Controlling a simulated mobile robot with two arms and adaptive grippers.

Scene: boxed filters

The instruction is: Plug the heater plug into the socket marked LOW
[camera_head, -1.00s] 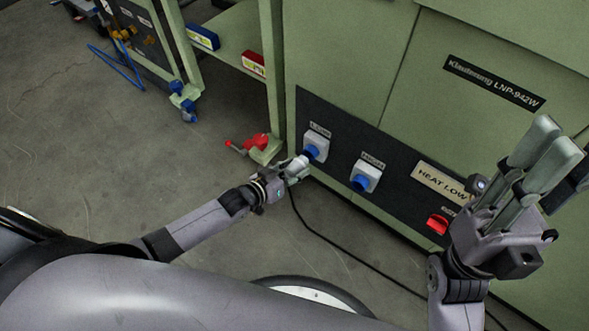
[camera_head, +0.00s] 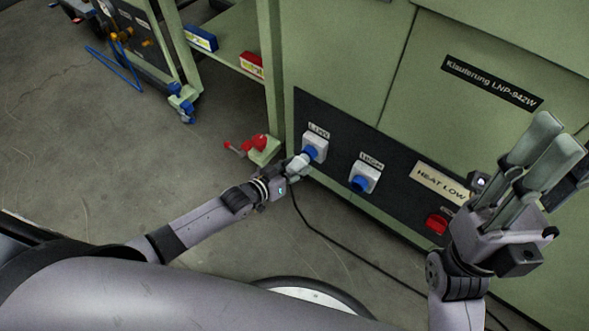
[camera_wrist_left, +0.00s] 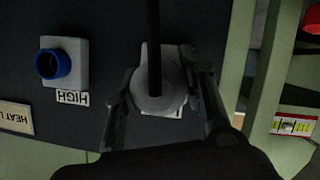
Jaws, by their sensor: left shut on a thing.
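My left gripper (camera_head: 294,168) is shut on the white heater plug (camera_head: 297,164), in front of the LOW socket (camera_head: 316,142), a white box with a blue round opening. In the left wrist view the plug (camera_wrist_left: 158,88) is seen from behind between the fingers, with its black cable running up the picture. It covers most of the LOW socket (camera_wrist_left: 150,50) and its label. The plug meets the blue opening in the head view; how deep it sits is hidden.
The HIGH socket (camera_head: 365,178) is right of LOW on the dark panel, its blue opening empty. The black cable (camera_head: 340,246) hangs to the floor. A green foot with a red clamp (camera_head: 254,144) stands left.

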